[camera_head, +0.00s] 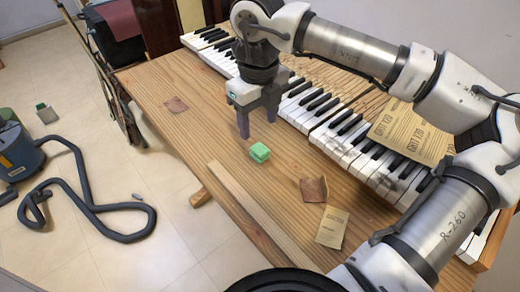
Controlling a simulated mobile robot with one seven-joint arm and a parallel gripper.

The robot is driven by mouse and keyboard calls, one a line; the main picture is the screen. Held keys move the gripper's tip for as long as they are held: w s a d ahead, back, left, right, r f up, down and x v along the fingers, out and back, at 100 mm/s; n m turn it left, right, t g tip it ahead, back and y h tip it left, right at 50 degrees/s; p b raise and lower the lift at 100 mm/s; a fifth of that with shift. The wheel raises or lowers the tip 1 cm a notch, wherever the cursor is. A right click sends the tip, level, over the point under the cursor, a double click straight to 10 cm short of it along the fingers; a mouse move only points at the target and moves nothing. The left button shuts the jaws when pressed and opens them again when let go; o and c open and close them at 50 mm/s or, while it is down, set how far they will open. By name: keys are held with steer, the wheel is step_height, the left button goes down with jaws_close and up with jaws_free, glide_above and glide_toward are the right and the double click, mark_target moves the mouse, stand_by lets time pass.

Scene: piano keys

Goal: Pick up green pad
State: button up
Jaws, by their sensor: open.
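The green pad (260,152) is a small light-green block lying on the wooden table (190,128), in front of the piano keys. My gripper (257,122) points down just behind the pad and a little to its left in the picture. Its two dark fingers are apart with nothing between them. The fingertips appear above the table and apart from the pad, though their exact height is hard to tell. The pad is fully visible.
A row of piano keys (362,158) runs along the table behind the pad. Sandpaper sheets (412,128), brown scraps (313,190) and a tan paper piece (332,227) lie around. A wooden strip (262,215) lies near the front edge. A vacuum hose (110,236) is on the floor.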

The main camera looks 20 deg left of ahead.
mark_target(259, 149)
step_height(259, 149, down, 8)
steer(key=shift+r+p, duration=0.1)
steer(key=shift+p, duration=0.3)
steer(key=c, duration=1)
